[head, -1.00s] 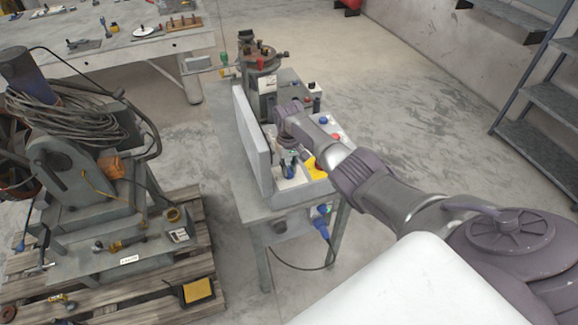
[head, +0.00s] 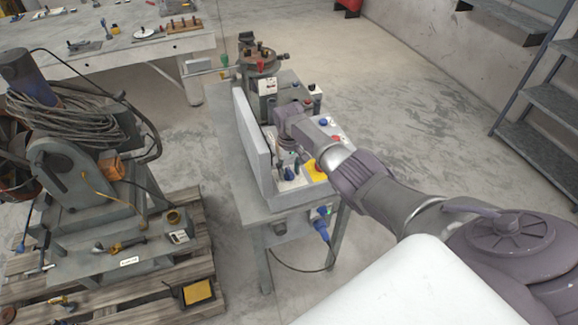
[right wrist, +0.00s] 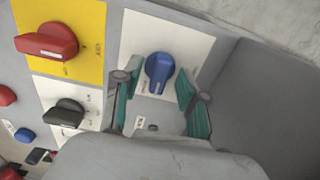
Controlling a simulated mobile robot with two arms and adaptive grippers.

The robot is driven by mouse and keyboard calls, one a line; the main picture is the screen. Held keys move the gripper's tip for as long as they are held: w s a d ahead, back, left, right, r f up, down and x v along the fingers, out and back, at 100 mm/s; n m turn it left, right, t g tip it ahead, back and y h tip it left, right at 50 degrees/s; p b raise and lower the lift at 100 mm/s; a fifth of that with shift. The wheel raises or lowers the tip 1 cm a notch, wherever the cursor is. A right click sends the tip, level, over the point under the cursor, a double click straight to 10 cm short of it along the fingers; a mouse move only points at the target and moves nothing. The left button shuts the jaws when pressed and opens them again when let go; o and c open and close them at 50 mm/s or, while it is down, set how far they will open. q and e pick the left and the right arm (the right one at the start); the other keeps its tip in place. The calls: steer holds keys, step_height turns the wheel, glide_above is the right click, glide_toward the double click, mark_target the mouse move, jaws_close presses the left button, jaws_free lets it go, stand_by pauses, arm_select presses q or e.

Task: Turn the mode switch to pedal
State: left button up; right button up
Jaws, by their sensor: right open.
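A blue rotary knob (right wrist: 159,73) sits on a white label plate (right wrist: 190,48) of the control panel in the right wrist view. Its lettering is too small to read. My right gripper (right wrist: 158,98) is open, with its green-padded fingers either side of the blue knob and apart from it. A red knob (right wrist: 48,42) on a yellow plate and a black knob (right wrist: 65,112) on a white plate are to the left. In the head view, my right gripper (head: 287,160) is over the panel end, near the blue knob (head: 291,174). My left gripper is not in view.
A grey upright plate (head: 252,142) edges the panel's left side. The positioner (head: 262,62) stands behind on the same bench (head: 228,140). Red and blue buttons line the panel. A pallet (head: 60,295) with machinery is left; open floor lies right.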

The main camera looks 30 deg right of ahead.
mark_target(289, 171)
step_height(289, 171, up, 12)
stand_by(0.5)
steer(key=shift+f, duration=0.1)
stand_by(0.4)
